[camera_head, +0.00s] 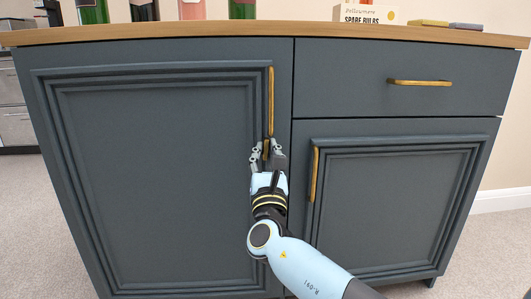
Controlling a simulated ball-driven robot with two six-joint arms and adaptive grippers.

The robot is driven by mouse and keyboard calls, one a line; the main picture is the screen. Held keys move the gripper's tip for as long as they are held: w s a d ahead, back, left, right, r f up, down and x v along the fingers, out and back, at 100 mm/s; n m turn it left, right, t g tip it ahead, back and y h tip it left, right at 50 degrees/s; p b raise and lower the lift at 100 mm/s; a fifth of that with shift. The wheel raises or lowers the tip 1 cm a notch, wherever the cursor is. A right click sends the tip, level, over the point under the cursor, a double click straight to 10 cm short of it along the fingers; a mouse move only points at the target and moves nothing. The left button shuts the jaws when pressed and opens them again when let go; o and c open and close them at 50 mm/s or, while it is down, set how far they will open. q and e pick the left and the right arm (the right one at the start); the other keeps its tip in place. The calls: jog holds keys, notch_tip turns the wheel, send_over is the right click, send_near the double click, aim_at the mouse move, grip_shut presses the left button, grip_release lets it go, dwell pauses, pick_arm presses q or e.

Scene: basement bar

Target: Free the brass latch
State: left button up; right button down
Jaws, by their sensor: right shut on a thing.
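A tall upright brass bar (271,97) is on the right edge of the large left door (155,180) of a dark blue-grey cabinet. My right gripper (267,152) is at the lower end of this bar, its fingers shut around a short brass piece, the brass latch (266,149). The fingers hide part of it, and I cannot tell whether it is separate from the bar above. The left door looks closed. My right arm reaches up from the bottom of the view. My left gripper is not in view.
A drawer with a brass handle (419,82) and a smaller door with an upright brass handle (314,174) are on the right, both closed. Bottles (92,12), a spare bulbs box (367,14) and small flat items stand on the wooden top (200,30). Carpet is clear at both sides.

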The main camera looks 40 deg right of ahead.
jog(key=shift+f+n+y, duration=0.1)
jog(key=shift+n+y, duration=0.3)
jog(key=shift+n, duration=0.4)
jog(key=shift+t, duration=0.3)
jog(key=c, duration=1.6)
grip_release()
jog(key=shift+c, duration=0.2)
jog(key=v, duration=1.2)
jog(key=shift+s, duration=0.1)
